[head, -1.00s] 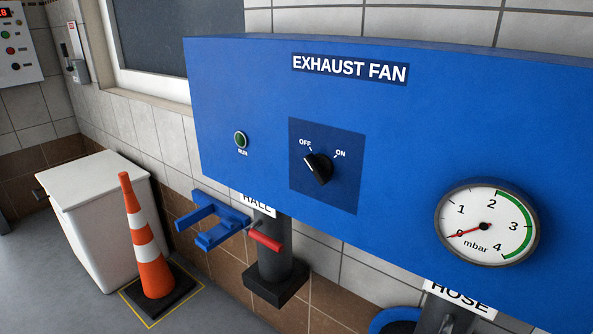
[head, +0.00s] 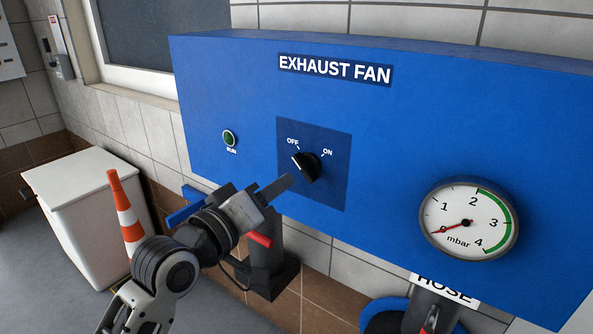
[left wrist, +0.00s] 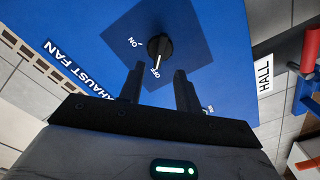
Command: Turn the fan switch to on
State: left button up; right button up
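The fan switch (head: 308,167) is a black rotary knob on a dark blue square of the blue EXHAUST FAN panel (head: 400,130). Its white mark points toward OFF, with ON to the right. My left gripper (head: 286,184) is just below and left of the knob in the head view. In the left wrist view my left gripper (left wrist: 158,75) has two fingers spread apart with nothing between them. The knob (left wrist: 159,46) sits just beyond the fingertips, roughly centred between them and apparently apart from them. My right gripper does not show.
A green RUN lamp (head: 229,138) and a round mbar gauge (head: 469,221) are on the panel. A red handle (head: 261,240) on a pipe is under it, close to my left arm. A white bin (head: 85,215) and an orange cone (head: 125,212) stand at left.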

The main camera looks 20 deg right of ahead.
aim_at(301, 170)
pick_arm(q)
jog(key=x, duration=0.7)
grip_shut()
